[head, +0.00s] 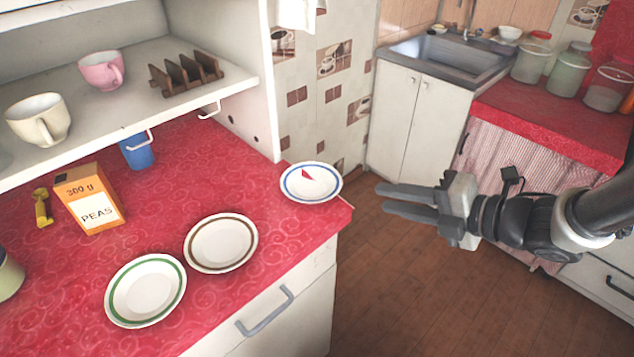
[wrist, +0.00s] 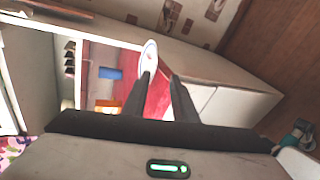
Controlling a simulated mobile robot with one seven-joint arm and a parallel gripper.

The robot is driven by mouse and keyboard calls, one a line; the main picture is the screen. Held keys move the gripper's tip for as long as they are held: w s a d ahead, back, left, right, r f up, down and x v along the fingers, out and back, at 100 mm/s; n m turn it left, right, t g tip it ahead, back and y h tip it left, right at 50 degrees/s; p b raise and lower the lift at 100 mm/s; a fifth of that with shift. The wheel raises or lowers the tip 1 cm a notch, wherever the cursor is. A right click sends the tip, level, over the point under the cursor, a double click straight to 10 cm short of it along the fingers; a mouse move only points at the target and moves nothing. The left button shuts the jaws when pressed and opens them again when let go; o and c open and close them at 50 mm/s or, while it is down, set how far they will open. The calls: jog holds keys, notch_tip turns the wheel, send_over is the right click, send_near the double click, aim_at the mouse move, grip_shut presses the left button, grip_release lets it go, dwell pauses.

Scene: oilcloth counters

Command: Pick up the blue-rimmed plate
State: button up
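The blue-rimmed plate (head: 318,187) lies at the right end of the red counter, close to its corner, with a small red triangular patch showing inside it. My gripper (head: 381,198) is to the right of the plate, beyond the counter's edge and over the floor. Its two fingers are apart with nothing between them. In the wrist view the plate (wrist: 150,52) shows narrow and foreshortened, just past the left fingertip of my gripper (wrist: 160,76), and that finger hides a little of its near end.
A brown-rimmed plate (head: 221,243) and a green-rimmed plate (head: 146,290) lie on the red counter (head: 250,185). An orange peas box (head: 88,200) and a blue mug (head: 138,152) stand behind. A shelf (head: 180,98) overhangs the counter's back. Wooden floor (head: 400,290) is open at right.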

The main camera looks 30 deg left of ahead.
jog(key=b+x, duration=0.1)
jog(key=x, duration=1)
jog(key=shift+r, duration=0.25)
jog(key=shift+a, duration=0.1)
grip_shut()
